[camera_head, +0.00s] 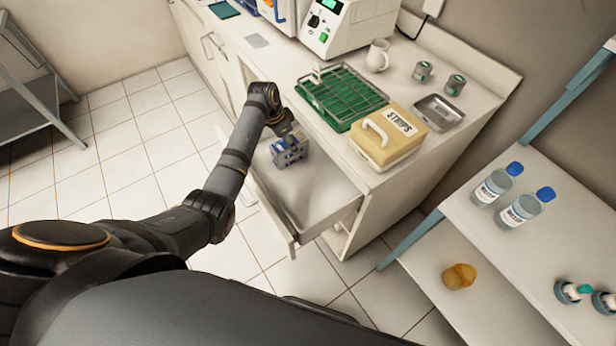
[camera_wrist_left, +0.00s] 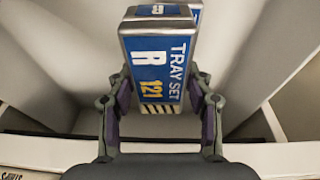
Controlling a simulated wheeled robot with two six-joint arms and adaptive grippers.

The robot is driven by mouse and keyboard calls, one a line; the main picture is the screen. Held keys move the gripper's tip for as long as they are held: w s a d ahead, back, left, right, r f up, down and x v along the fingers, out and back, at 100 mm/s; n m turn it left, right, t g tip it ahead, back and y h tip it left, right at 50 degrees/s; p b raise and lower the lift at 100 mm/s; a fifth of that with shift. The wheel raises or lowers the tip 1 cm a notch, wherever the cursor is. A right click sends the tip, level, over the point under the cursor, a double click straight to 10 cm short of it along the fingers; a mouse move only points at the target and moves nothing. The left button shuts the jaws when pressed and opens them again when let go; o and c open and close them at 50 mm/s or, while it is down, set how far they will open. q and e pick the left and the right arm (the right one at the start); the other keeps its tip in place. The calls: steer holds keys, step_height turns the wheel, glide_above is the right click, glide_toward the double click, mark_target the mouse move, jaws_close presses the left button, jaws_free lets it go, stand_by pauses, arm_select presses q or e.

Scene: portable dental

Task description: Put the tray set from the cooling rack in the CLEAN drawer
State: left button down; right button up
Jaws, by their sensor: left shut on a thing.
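The tray set (camera_wrist_left: 160,65) is a box with a blue label reading "TRAY SET R 121". My left gripper (camera_wrist_left: 160,98) is shut on it, with one finger on each side. In the head view the tray set (camera_head: 290,152) shows as a small blue and grey block below my left gripper (camera_head: 284,130), over the open drawer (camera_head: 325,195). I cannot tell whether it touches the drawer floor. My right gripper is not in view.
A yellow STRIPS box (camera_head: 388,138) with a handle and a metal tray (camera_head: 439,112) are on the counter beside the rack. A white machine (camera_head: 340,25), a mug (camera_head: 377,55) and two tins stand behind. A shelf with bottles (camera_head: 497,184) is at right. The drawer's near part is bare.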

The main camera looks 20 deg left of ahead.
arm_select(q)
steer(key=s+d+p, duration=0.1)
steer(key=s+d, duration=0.1)
steer(key=d, duration=0.1)
steer(key=s+d+f+p, duration=0.1)
steer(key=s+d, duration=0.2)
steer(key=s+d+f+p, duration=0.1)
steer(key=s+d, duration=0.2)
steer(key=d, duration=0.1)
steer(key=shift+d+f, duration=0.1)
steer(key=shift+f, duration=2.3)
steer(key=c, duration=0.6)
jaws_free()
steer(key=shift+s+f, duration=0.1)
steer(key=shift+o, duration=0.2)
steer(key=p+v, duration=0.1)
steer(key=v, duration=1.1)
